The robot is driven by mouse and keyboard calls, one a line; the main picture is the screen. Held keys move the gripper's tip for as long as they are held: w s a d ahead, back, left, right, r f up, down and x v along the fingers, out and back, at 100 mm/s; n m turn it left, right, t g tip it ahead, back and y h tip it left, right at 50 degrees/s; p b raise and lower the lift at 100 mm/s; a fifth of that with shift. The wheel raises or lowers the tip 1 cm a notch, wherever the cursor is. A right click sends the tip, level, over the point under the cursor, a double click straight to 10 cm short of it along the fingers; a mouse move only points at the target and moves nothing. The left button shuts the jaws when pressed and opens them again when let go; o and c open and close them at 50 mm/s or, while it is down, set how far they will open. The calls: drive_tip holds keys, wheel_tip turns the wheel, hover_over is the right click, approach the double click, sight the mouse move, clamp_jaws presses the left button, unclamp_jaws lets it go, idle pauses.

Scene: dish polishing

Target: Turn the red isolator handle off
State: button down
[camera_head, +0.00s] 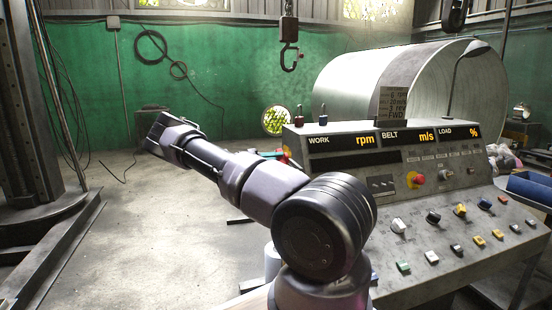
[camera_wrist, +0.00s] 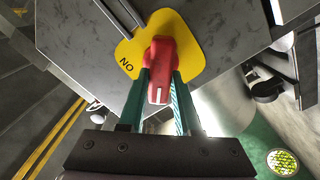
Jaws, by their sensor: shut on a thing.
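The red isolator handle (camera_wrist: 158,68) stands out from a yellow plate (camera_wrist: 131,50) in the wrist view. The plate carries black letters that appear as "NO" in this picture. The handle's long part points down the picture toward my wrist, with a pale mark near its end. My gripper (camera_wrist: 160,82) has its two greenish fingers on either side of the handle and is shut on it. In the head view, a small red and yellow part (camera_head: 286,154) shows at the console's left edge.
The grey control console (camera_head: 340,185) with several knobs and buttons stands right of my arm. A red stop button (camera_head: 415,179) sits on its face. A large metal drum (camera_head: 350,80) is behind it. A hook (camera_head: 289,57) hangs above. The floor (camera_head: 130,230) at left is mostly clear.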

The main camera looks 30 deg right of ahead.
drive_tip(key=shift+w+f+n, duration=0.1)
drive_tip(key=shift+f+n, duration=0.1)
drive_tip(key=shift+n, duration=1.9)
drive_tip(key=shift+w+f+n, duration=0.1)
drive_tip(key=shift+f+n, duration=0.1)
drive_tip(key=shift+n, duration=1.9)
drive_tip(key=c, duration=0.6)
unclamp_jaws()
drive_tip(key=v, duration=1)
drive_tip(key=shift+a, duration=0.4)
